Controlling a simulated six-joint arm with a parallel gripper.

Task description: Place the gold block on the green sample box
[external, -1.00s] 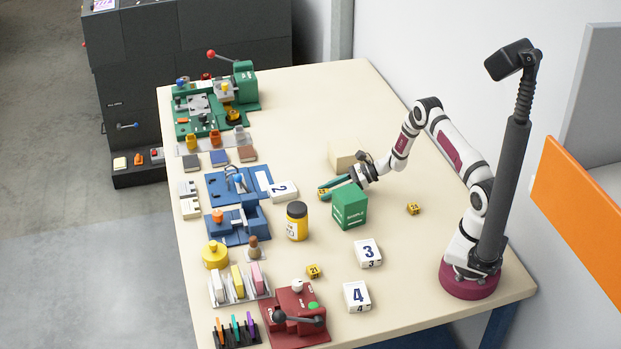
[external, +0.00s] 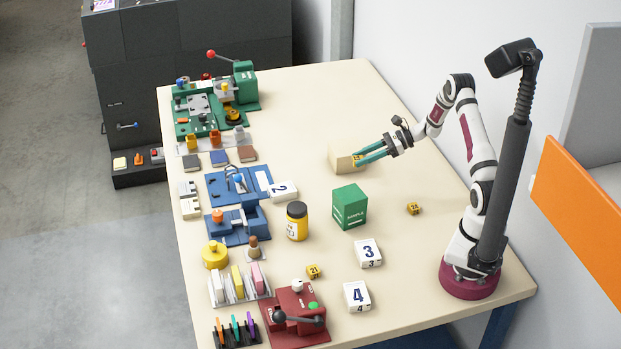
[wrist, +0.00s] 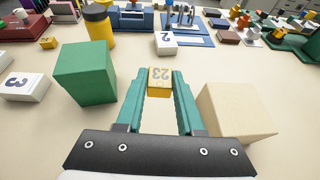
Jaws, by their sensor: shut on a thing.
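The gold block (external: 357,161), marked 23 in the wrist view (wrist: 159,79), is held between the teal fingertips of my gripper (external: 359,158). My gripper is shut on it. In the external view the block overlaps the cream box; its height above the table is hard to tell. The green sample box (external: 349,208) stands upright on the table, nearer the camera than my gripper. In the wrist view the green box (wrist: 84,73) is left of my fingers, apart from them. Its visible top is bare.
A cream box (external: 343,160) stands close to my gripper, right of the fingers in the wrist view. Other gold blocks (external: 413,209) (external: 313,271) lie on the table. A yellow jar (external: 297,221) and white numbered blocks (external: 368,252) stand around the green box. The far right table is clear.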

